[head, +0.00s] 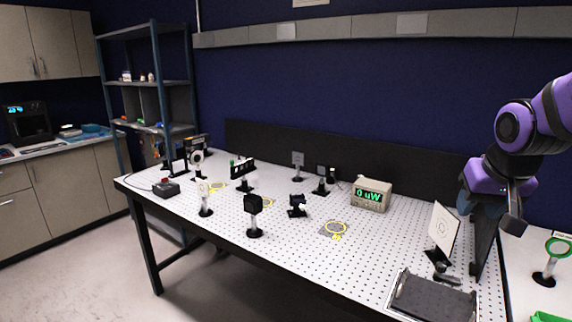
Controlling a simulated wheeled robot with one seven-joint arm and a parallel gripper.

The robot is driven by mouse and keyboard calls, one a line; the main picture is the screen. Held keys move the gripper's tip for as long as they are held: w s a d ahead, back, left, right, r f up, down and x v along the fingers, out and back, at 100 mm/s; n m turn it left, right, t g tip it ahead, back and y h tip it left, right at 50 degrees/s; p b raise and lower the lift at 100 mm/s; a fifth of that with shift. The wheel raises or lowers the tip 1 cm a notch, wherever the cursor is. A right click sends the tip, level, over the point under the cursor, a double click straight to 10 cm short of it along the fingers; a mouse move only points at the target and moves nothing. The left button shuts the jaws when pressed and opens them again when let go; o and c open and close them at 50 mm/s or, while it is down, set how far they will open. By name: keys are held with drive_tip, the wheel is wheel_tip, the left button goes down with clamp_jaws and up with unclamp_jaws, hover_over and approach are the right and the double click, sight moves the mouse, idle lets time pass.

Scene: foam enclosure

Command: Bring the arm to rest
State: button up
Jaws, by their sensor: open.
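My arm, purple and black, comes in from the right edge. My gripper (492,208) points downward at the right end of the optical table (300,245). Its jaws are open, and I see nothing held between them. It is above and beside a dark upright panel (484,243) and to the right of a white square card on a post (444,232). In this view the gripper overlaps the panel's top; I cannot tell whether they touch.
A grey foam-lined tray (396,291) lies at the table's front right. A power meter (371,195) reads "0 uW". Several post-mounted optics, including a black one (254,214), stand left and centre. A green-ringed stand (550,262) is far right. The table's front middle is clear.

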drive_tip(key=s+a+r+n, duration=0.1)
drive_tip(key=s+a+r, duration=0.1)
drive_tip(key=s, duration=0.6)
drive_tip(key=s+a+r+n+y, duration=0.1)
drive_tip(key=s+a+r, duration=0.1)
drive_tip(key=s, duration=0.5)
drive_tip(key=shift+s+a+r, duration=0.35)
drive_tip(key=shift+a+r, duration=0.05)
drive_tip(key=shift+r, duration=0.2)
